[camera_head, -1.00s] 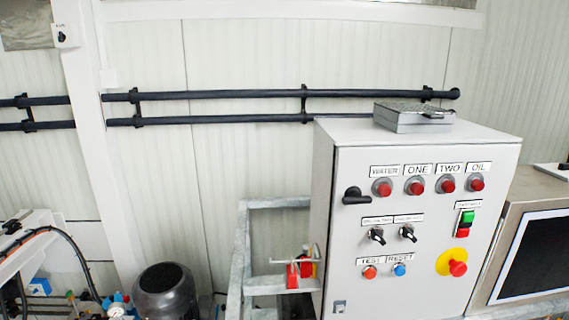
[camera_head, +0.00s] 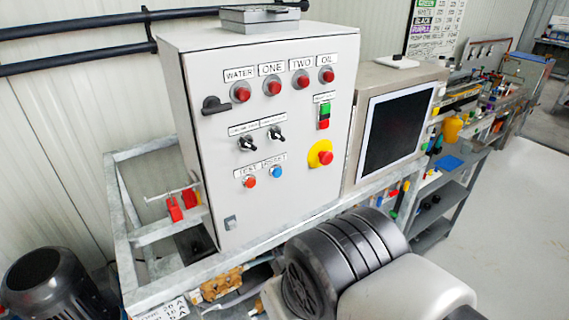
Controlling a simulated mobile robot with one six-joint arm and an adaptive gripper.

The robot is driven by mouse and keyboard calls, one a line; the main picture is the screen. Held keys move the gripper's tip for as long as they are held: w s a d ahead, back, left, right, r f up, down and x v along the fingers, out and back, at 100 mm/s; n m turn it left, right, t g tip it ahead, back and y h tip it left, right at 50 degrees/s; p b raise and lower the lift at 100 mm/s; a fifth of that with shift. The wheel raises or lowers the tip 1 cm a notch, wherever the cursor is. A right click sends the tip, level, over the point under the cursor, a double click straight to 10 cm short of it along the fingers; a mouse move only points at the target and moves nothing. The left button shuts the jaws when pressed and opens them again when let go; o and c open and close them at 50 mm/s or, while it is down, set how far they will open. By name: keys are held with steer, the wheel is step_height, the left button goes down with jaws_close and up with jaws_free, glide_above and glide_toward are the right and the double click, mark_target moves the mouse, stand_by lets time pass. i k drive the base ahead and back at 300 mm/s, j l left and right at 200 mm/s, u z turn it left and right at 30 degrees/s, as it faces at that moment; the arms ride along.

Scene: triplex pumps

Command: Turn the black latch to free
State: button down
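A black latch (camera_head: 214,105) sits on the upper left of the front door of a light grey control cabinet (camera_head: 205,170). Its handle lies about level, pointing left. Two smaller black selector knobs, a left one (camera_head: 246,143) and a right one (camera_head: 275,133), sit lower on the same door. A dark, ribbed rounded body with a light grey cover (camera_head: 410,290) stands in the lower foreground; I cannot tell whether it is part of my arm. My gripper's fingers cannot be made out.
The door carries red lamps (camera_head: 273,87), a green and red switch (camera_head: 324,115) and a yellow-backed red emergency button (camera_head: 325,157). A monitor (camera_head: 394,126) stands to the right. A galvanised frame (camera_head: 135,238) with red tags surrounds the cabinet's base. Open floor (camera_head: 515,220) lies at right.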

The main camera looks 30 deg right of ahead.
mark_target(218, 108)
steer(key=k+j+u, duration=0.1)
steer(key=k+j, duration=0.6)
steer(key=j, duration=0.15)
